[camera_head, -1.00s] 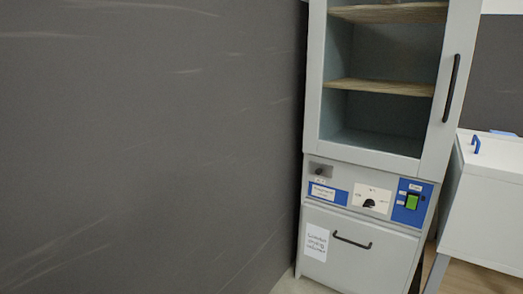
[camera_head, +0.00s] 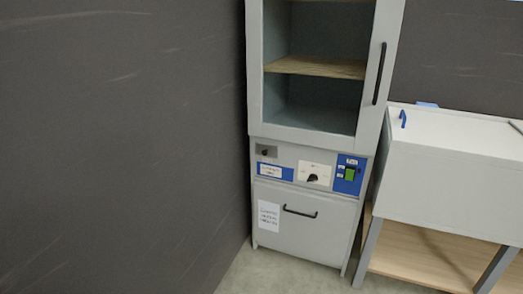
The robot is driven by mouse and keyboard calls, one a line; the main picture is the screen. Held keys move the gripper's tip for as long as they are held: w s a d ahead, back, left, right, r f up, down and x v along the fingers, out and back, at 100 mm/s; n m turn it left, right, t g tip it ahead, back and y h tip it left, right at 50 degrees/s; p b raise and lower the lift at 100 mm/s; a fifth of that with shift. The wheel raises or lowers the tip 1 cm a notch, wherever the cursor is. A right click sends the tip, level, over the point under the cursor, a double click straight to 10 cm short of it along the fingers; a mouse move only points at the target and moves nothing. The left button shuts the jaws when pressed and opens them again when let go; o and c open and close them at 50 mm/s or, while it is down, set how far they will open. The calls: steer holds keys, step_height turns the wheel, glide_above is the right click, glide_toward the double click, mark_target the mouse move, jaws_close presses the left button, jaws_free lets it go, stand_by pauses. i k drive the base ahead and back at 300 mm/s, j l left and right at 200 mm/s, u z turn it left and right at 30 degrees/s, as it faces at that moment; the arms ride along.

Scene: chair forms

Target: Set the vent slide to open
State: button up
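The control panel sits across the middle of a tall grey cabinet (camera_head: 257,105). At its left, a grey plate holds a small dark knob (camera_head: 265,152), which may be the vent slide; its setting is too small to tell. Below it is a blue strip with a white label (camera_head: 270,171), too small to read. A white plate with a black dial (camera_head: 313,178) is in the middle. A blue plate with a green switch (camera_head: 350,174) is at the right. My gripper is not in view.
A dark wall (camera_head: 120,150) stands close along the cabinet's left side. Above the panel is a glass-fronted door with a black handle (camera_head: 379,73); below is a front with a black bar handle (camera_head: 300,212). A white box (camera_head: 450,180) on a wooden-shelved stand is at the right. Some floor is clear in front.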

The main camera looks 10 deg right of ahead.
mark_target(269, 150)
steer(key=i+l, duration=0.15)
steer(key=i+j, duration=0.15)
steer(key=i, duration=0.35)
steer(key=i+j, duration=0.1)
steer(key=i, duration=0.45)
